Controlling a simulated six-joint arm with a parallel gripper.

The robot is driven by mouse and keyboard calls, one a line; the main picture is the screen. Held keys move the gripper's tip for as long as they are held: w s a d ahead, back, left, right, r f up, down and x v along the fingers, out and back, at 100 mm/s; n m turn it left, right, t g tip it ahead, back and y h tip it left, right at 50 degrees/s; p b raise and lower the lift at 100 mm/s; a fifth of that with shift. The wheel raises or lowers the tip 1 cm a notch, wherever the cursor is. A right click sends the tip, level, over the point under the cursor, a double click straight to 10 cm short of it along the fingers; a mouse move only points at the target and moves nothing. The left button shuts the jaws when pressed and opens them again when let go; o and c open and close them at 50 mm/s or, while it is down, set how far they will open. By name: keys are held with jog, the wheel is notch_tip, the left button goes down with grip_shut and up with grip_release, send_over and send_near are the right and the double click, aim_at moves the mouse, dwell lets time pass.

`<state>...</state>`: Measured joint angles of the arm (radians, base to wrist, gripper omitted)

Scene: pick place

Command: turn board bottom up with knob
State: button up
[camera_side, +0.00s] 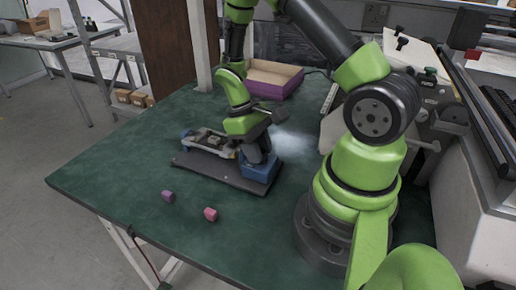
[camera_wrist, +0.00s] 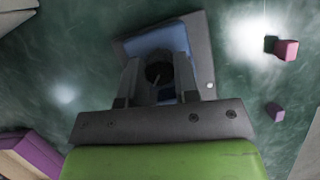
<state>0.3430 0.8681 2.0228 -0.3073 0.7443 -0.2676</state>
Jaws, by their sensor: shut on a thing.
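A dark flat base plate (camera_side: 222,180) lies on the green table. A pale grey board (camera_side: 210,141) sits in a holder towards its left end, with blue parts at the ends; which face is up is too small to tell. A blue block (camera_side: 262,172) stands at the right end of the plate. My gripper (camera_side: 258,153) points down over this block. In the wrist view my gripper (camera_wrist: 158,78) is shut on a dark round knob (camera_wrist: 158,72) at the blue block (camera_wrist: 158,42). The board is hidden behind my gripper there.
A purple cube (camera_side: 168,196) and a pink cube (camera_side: 210,214) lie on the table in front of the plate. A purple-sided open box (camera_side: 275,84) stands behind. The table's front left is clear.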

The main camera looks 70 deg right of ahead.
jog(key=shift+m, duration=0.5)
jog(key=o, duration=0.9)
jog(key=v, duration=0.9)
jog(key=shift+d, duration=0.2)
jog(key=shift+w+r, duration=0.2)
jog(key=shift+r, duration=0.25)
